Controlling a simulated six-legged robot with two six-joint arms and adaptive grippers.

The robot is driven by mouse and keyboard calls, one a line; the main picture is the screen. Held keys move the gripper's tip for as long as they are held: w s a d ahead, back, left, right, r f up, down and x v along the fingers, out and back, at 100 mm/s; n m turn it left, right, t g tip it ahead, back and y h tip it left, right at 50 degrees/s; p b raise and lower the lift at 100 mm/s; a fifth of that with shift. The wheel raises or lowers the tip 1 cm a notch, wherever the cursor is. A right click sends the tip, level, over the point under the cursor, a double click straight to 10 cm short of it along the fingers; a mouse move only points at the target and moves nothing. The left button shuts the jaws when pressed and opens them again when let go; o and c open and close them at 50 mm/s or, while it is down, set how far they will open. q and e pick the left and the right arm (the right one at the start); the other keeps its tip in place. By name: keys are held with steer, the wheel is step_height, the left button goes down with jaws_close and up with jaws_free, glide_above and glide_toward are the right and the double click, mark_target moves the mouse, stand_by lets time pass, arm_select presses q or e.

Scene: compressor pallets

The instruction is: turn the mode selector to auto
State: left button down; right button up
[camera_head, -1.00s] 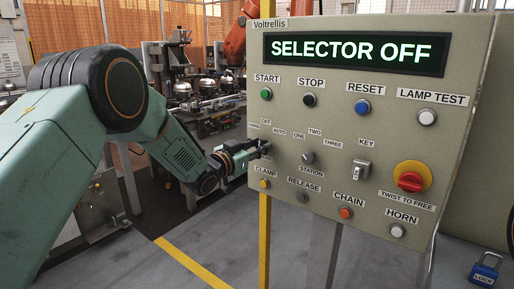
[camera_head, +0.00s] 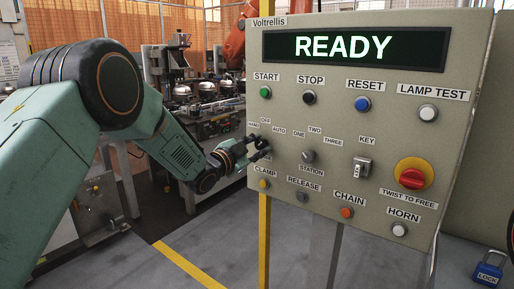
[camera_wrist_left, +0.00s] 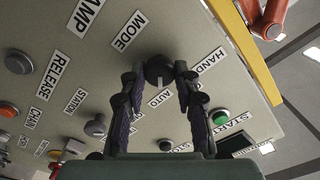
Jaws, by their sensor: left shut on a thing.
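The control panel (camera_head: 340,140) fills the right of the head view. My left gripper (camera_head: 261,148) is at the panel's left side, by the HAND, OFF and AUTO labels. In the left wrist view, my left gripper (camera_wrist_left: 158,80) has its two dark fingers on either side of the black mode selector knob (camera_wrist_left: 158,68) and is shut on it. In the head view the fingers hide most of the knob. My right gripper is not in view.
Close to the selector are the station knob (camera_head: 308,156), the yellow clamp button (camera_head: 264,184) and the green start button (camera_head: 265,92). A red twist-to-free stop (camera_head: 412,179) sits at the right. A yellow post (camera_head: 264,240) stands below the panel's left edge.

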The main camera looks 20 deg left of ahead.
arm_select(q)
steer(key=shift+r, duration=0.1)
stand_by(0.3)
steer(key=c, duration=1)
jaws_free()
steer(key=shift+s, duration=0.1)
steer(key=v, duration=1.2)
